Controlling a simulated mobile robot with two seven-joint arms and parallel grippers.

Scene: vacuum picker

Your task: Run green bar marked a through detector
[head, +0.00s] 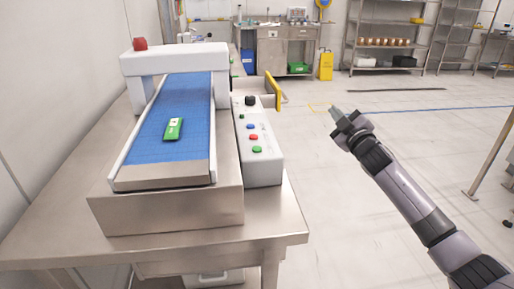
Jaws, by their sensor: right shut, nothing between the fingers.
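A green bar (173,129) with a pale patch lies on the blue conveyor belt (184,98), about halfway along the part in front of the detector. Its mark is too small to read. The detector (178,61) is a white arch over the belt with a red knob on top. My right gripper (336,113) is shut and empty, held out over the floor to the right of the machine, apart from the bar and the belt. My left gripper is not in view.
A control box (258,150) with colored buttons stands along the belt's right side. A yellow panel (272,91) sticks out behind it. The steel table (60,226) carries the machine. Open floor lies to the right; shelves (395,40) and a yellow floor sign (326,66) stand far back.

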